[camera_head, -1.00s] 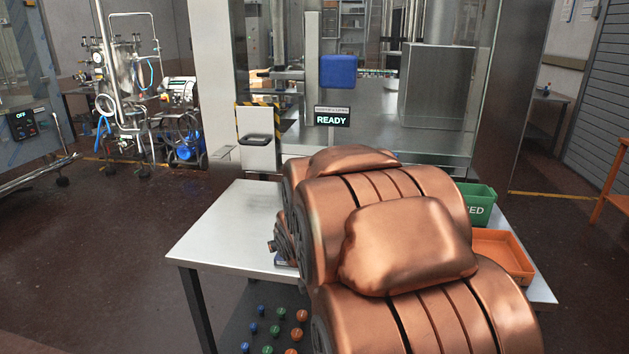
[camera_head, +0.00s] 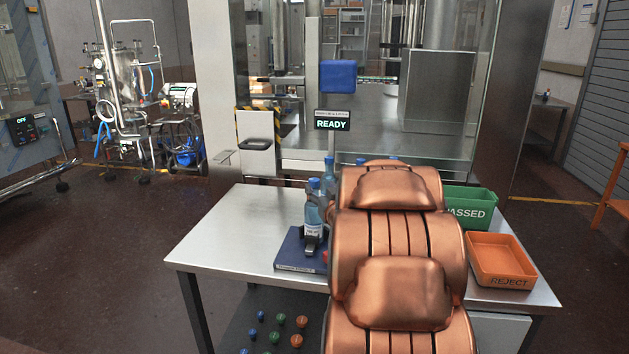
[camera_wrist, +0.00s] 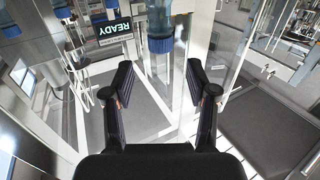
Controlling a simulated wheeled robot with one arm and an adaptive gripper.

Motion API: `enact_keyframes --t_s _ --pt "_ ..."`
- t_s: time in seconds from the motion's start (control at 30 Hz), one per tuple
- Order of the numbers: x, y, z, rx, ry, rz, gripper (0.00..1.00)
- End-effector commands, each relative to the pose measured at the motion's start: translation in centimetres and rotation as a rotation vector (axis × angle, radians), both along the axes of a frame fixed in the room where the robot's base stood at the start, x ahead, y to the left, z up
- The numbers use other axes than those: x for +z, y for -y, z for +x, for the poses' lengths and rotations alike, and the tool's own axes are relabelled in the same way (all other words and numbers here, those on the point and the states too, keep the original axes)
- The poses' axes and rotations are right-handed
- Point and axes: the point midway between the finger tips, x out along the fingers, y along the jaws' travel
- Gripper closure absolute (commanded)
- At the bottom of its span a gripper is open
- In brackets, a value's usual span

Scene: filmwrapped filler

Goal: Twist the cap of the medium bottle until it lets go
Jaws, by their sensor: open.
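A clear blue-tinted bottle (camera_head: 313,212) with a blue cap (camera_head: 313,184) stands upright at a blue base (camera_head: 296,251) on the table, with dark clamp-like parts by its lower end. A second blue-capped bottle (camera_head: 328,178) stands just behind it. More blue caps (camera_head: 361,161) show past my arm, their bottles mostly hidden. I cannot tell which bottle is the medium one. My gripper (camera_wrist: 164,92) is open and empty in the wrist view. A blue-ended cylinder (camera_wrist: 160,45) is seen beyond the fingers, apart from them. My arm hides the gripper in the head view.
A green tray (camera_head: 483,214) and an orange REJECT tray (camera_head: 508,282) stand at the table's right. The table's left part (camera_head: 225,240) is clear. A glass-walled machine with a READY sign (camera_head: 332,120) stands behind. Coloured balls (camera_head: 280,320) show below the table.

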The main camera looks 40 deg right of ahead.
Motion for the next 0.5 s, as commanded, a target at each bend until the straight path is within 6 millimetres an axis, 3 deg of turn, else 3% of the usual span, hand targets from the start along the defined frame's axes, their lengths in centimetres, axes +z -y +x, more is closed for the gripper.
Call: enact_keyframes --t_s 0.5 --pt "0.0 2.5 4.9 0.001 -0.002 0.002 0.43"
